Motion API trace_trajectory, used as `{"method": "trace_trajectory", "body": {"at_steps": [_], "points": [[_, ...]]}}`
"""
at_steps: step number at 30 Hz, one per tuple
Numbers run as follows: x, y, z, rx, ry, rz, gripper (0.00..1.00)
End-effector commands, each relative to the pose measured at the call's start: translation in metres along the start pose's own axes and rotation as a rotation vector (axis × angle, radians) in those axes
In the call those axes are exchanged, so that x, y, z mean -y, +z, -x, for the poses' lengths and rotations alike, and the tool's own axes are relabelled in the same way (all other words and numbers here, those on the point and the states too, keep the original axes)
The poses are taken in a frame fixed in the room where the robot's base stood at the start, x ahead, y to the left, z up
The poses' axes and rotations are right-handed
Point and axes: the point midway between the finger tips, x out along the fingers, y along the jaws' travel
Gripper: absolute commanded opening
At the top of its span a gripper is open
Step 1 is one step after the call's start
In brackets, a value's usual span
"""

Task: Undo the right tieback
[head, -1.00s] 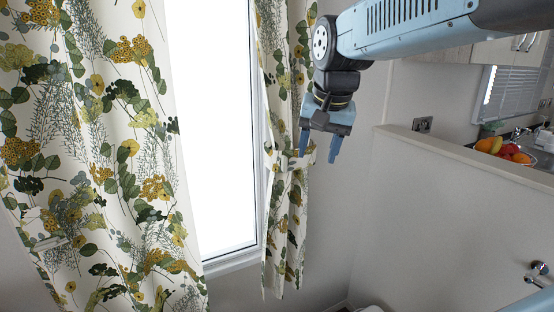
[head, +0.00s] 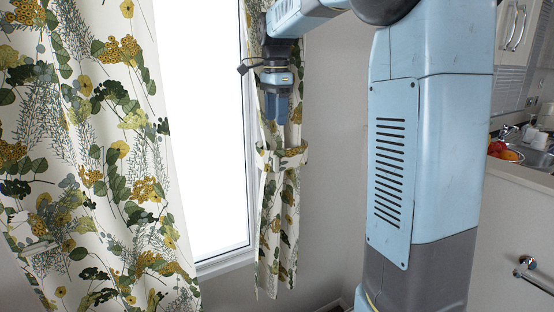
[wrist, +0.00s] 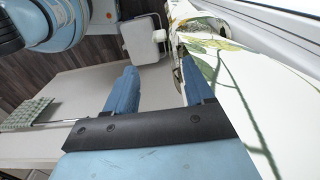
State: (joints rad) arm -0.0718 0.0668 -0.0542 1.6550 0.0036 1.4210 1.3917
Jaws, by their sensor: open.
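The right tieback (head: 291,158) is a floral band around the gathered right curtain (head: 270,225), fastened across it about halfway up the window. My gripper (head: 277,120) points down in front of this curtain, a little above the tieback and apart from it. In the wrist view my gripper (wrist: 158,75) has its two blue fingers spread with nothing held between them. The curtain (wrist: 240,90) runs close along the right finger in that view. I cannot tell whether they touch. The tieback's fastening is too small to make out.
A grey wall (head: 335,180) stands right of the right curtain. A counter with a fruit bowl (head: 505,152) is at the far right.

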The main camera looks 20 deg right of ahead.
Motion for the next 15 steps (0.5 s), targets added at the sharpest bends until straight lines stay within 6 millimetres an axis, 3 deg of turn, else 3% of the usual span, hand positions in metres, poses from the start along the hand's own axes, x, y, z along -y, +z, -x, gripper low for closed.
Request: {"method": "trace_trajectory", "body": {"at_steps": [5, 15], "points": [[-0.001, 0.000, -0.019, 0.000, 0.002, 0.000, 0.54], [-0.001, 0.000, -0.079, 0.000, 0.002, 0.001, 0.54]]}}
